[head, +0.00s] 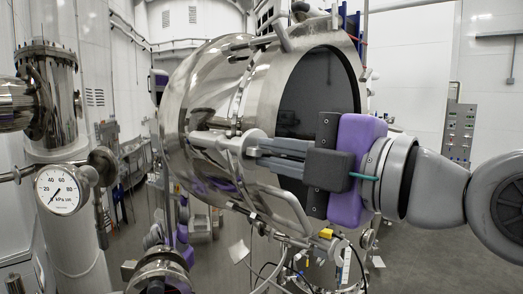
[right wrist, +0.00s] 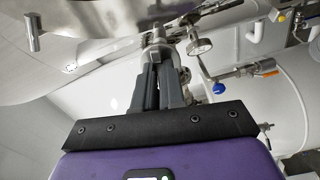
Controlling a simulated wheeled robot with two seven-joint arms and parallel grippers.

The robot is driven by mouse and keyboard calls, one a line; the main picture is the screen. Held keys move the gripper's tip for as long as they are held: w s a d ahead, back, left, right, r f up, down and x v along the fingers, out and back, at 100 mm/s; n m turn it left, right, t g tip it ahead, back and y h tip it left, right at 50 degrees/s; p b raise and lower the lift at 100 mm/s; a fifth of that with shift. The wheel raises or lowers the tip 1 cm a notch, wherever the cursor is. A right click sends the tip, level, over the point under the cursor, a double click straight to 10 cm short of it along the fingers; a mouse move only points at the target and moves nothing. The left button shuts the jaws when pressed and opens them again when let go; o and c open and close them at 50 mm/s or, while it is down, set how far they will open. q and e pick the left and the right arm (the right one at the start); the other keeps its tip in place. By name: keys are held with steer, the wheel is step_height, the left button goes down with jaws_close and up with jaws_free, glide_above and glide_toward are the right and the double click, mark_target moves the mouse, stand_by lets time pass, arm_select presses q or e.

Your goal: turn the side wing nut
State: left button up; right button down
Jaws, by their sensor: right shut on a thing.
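The side wing nut (head: 232,143) is a bright metal piece on the side of the large polished tank (head: 208,95), beside the round dark opening. My right gripper (head: 256,146) comes in from the right, and its grey fingers are shut on the wing nut. The fingers cover part of it. In the right wrist view, the fingers of my right gripper (right wrist: 160,82) point away from the camera and close around the metal wing nut (right wrist: 154,40). My left gripper is not clearly seen in either view.
A pressure gauge (head: 61,190) and a steel column (head: 56,95) stand at the left. A curved metal handle (head: 287,210) is just below my right gripper. Another gauge (right wrist: 199,46) and a blue-knobbed valve (right wrist: 219,88) sit close to the fingers.

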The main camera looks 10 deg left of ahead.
steer(key=shift+n, duration=1.2)
steer(key=shift+n, duration=0.8)
steer(key=c, duration=1.1)
jaws_free()
steer(key=shift+c, duration=0.2)
